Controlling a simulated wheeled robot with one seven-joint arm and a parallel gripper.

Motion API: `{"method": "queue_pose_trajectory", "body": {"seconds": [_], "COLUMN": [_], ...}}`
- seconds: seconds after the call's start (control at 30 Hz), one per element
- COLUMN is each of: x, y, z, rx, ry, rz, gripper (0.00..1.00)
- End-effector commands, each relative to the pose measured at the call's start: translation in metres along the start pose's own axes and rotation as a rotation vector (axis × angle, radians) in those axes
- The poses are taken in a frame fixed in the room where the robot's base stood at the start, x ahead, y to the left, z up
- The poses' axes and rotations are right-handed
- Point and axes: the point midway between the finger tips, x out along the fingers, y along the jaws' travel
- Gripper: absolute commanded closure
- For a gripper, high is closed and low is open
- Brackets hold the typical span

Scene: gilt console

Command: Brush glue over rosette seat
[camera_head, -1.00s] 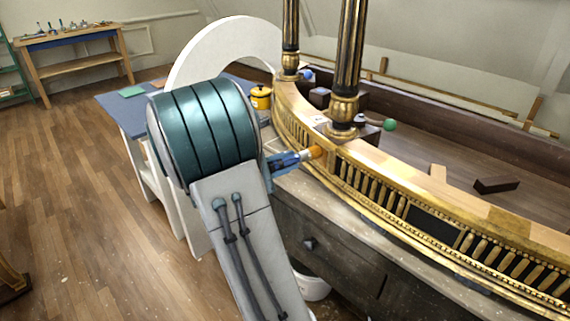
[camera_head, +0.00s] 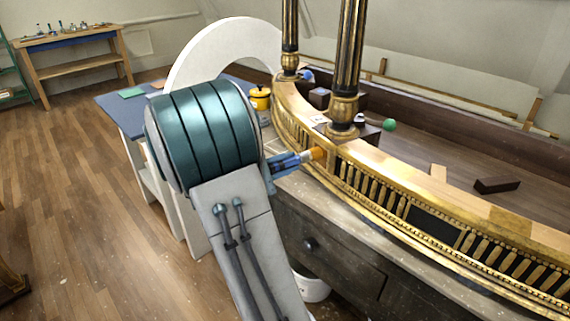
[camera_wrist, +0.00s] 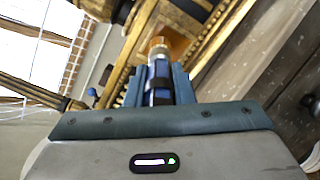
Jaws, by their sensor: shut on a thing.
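My gripper (camera_head: 286,163) is shut on a brush (camera_head: 314,154) with a blue handle and an orange-brown tip end. In the wrist view the brush (camera_wrist: 158,52) points away from my gripper (camera_wrist: 158,90), toward the gilt frieze. The gilt console (camera_head: 420,207) runs across the right of the head view, with a curved, ornamented front. The brush's tip end is at or very close to the frieze block below the front column; I cannot tell whether it touches. The rosette seat is not clearly seen, and the brush covers part of that area.
A dark gilt column (camera_head: 345,75) rises just behind the brush. A yellow pot (camera_head: 260,98) stands on the blue-topped table (camera_head: 120,108) behind my arm. Dark blocks (camera_head: 497,185) and a green ball-ended clamp (camera_head: 389,125) are on the console. A white bucket (camera_head: 311,287) stands below.

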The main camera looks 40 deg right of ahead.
Motion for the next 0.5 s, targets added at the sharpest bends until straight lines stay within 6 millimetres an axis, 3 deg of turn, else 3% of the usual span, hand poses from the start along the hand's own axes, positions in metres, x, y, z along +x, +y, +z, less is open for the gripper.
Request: {"method": "queue_pose_trajectory", "body": {"seconds": [0.17,0.5], "x": [-0.0008,-0.0056], "y": [-0.0067,-0.0065], "z": [0.0094,0.0092], "rx": [0.001,0.000], "ry": [-0.002,0.001], "rz": [0.000,0.002], "gripper": [1.00,1.00]}}
